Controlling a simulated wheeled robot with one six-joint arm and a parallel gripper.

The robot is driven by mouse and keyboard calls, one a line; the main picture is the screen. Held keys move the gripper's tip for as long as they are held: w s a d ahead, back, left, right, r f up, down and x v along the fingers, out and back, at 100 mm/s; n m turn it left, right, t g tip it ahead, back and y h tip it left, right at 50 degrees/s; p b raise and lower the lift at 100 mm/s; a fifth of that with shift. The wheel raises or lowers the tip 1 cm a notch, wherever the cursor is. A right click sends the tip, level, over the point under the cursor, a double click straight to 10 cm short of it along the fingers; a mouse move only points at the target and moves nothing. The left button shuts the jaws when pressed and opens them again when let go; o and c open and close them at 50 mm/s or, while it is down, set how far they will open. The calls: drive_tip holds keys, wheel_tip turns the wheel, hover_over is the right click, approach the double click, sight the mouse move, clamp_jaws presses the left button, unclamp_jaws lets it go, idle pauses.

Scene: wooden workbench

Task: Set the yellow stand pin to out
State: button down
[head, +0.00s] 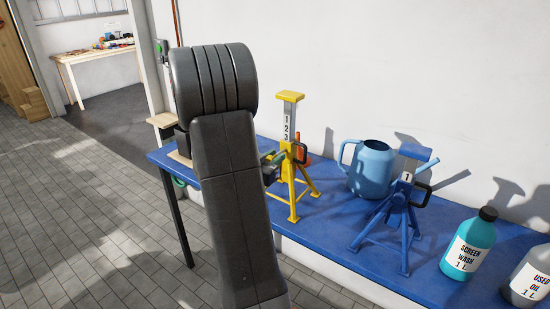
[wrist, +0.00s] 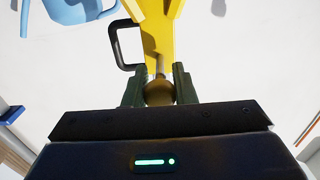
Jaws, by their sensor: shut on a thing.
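The yellow stand (head: 292,190) stands on the blue bench top, its column marked 1, 2, 3. In the wrist view its yellow body (wrist: 156,25) fills the top middle, with a black loop handle (wrist: 117,48) on its left. My gripper (wrist: 158,82) is shut on the round brownish knob (wrist: 158,93) of the stand's pin. A short metal shaft (wrist: 160,66) shows between knob and yellow body; how deep the pin sits is hidden. In the head view my gripper (head: 270,168) is at the stand's left side, partly behind my arm.
A blue watering can (head: 370,170) stands right of the yellow stand. A blue stand (head: 398,210), a screen wash bottle (head: 468,245) and a used oil bottle (head: 530,278) are further right. An orange thing (head: 304,140) shows behind the yellow stand. A white wall is behind the bench.

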drive_tip(key=c, duration=1.2)
unclamp_jaws()
drive_tip(key=b+v, duration=0.2)
drive_tip(key=v, duration=1.1)
drive_tip(key=shift+s+a, duration=0.25)
drive_tip(key=shift+s, duration=0.1)
drive_tip(key=p+x, duration=0.2)
drive_tip(key=x, duration=1.2)
drive_tip(key=shift+w+d, duration=0.1)
drive_tip(key=shift+w, duration=0.05)
